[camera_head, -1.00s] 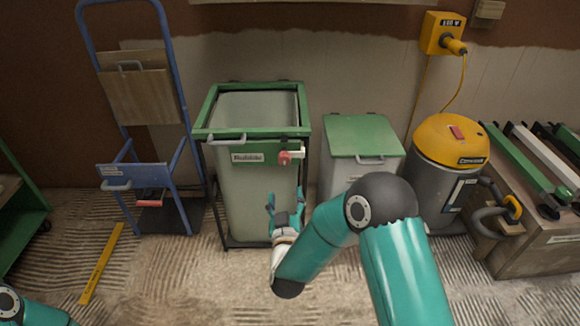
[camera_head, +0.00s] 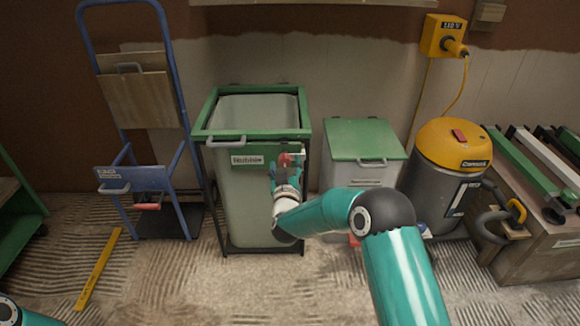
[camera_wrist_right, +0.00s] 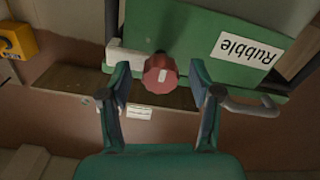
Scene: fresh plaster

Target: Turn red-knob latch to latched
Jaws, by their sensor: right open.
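The red knob (camera_head: 285,159) of the latch sits on the green front panel of the bin labelled "Rubble" (camera_head: 229,200). A pale latch bar (camera_head: 300,155) extends to the right of the knob in the head view. The wrist view is upside down and shows the knob (camera_wrist_right: 161,74) with the bar (camera_wrist_right: 124,57) to its left. My right gripper (camera_head: 286,172) is open in front of the knob. In the wrist view the knob appears between the two spread fingers, with gaps on both sides. My left gripper is out of frame.
A grey bin with a green lid (camera_head: 364,139) stands right of the rubble bin, then a yellow-topped vacuum (camera_head: 452,145). A blue hand truck (camera_head: 132,178) stands left. A yellow level (camera_head: 98,270) lies on the ridged floor.

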